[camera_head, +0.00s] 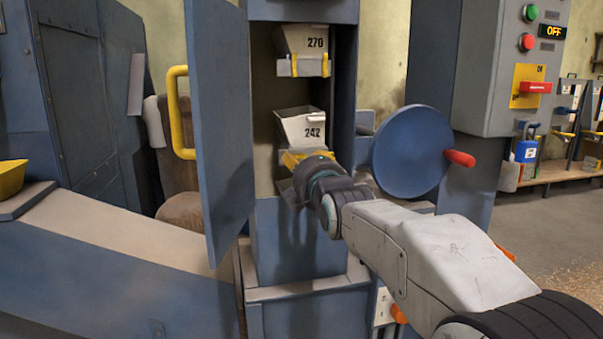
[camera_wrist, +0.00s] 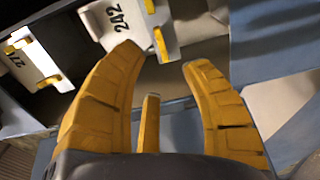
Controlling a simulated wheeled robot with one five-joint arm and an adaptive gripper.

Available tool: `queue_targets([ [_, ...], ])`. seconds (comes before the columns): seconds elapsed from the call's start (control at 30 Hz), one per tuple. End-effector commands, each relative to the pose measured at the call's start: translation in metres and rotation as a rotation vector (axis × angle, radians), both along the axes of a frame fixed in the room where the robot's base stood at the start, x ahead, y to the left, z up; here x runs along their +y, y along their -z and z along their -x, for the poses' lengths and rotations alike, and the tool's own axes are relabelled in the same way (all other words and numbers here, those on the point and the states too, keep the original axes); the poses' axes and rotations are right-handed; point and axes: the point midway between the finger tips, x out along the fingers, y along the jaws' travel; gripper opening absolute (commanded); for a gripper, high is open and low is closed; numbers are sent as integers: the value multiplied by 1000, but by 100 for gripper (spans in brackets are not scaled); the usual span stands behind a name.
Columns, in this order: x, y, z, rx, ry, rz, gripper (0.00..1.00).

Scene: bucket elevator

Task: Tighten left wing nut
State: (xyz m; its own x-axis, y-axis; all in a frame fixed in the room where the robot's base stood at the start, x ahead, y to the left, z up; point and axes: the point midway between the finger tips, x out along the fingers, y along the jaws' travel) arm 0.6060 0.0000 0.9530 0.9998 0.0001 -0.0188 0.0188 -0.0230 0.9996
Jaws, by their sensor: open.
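A grey bucket marked 242 (camera_head: 300,128) hangs in the open elevator shaft; it also shows turned sideways in the wrist view (camera_wrist: 118,20). On its pale strip are two yellow wing nuts, a lower one (camera_wrist: 160,45) and an upper one (camera_wrist: 149,6) in the wrist view. My gripper (camera_wrist: 162,58) is open, with its yellow fingers spread and nothing between them. The lower wing nut lies just beyond the gap between the fingertips; contact cannot be made out. In the head view my gripper (camera_head: 303,159) hides the strip below the bucket.
A bucket marked 270 (camera_head: 302,42) hangs above. A blue door (camera_head: 218,130) with a yellow handle (camera_head: 177,110) stands open at left. A blue handwheel (camera_head: 408,155) with a red knob (camera_head: 459,158) is close on the right. A panel reads OFF (camera_head: 553,32).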

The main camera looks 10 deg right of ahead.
Motion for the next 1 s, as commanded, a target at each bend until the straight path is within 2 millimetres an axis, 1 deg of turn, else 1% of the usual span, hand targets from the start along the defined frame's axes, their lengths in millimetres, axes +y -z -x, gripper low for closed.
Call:
queue_targets([
  [0.03, 0, 3, -2, -8, 0, 10, 42],
  [0.17, 0, 1, -9, -20, 0, 24, 42],
  [0.27, 0, 1, -18, -20, 0, 26, 42],
  [0.5, 0, 2, -46, -18, 0, 24, 42],
  [0.7, 0, 1, -64, -19, 0, 23, 42],
  [0.83, 0, 1, -71, -18, 0, 23, 42],
  [1.0, 0, 1, -76, -19, 0, 23, 42],
])
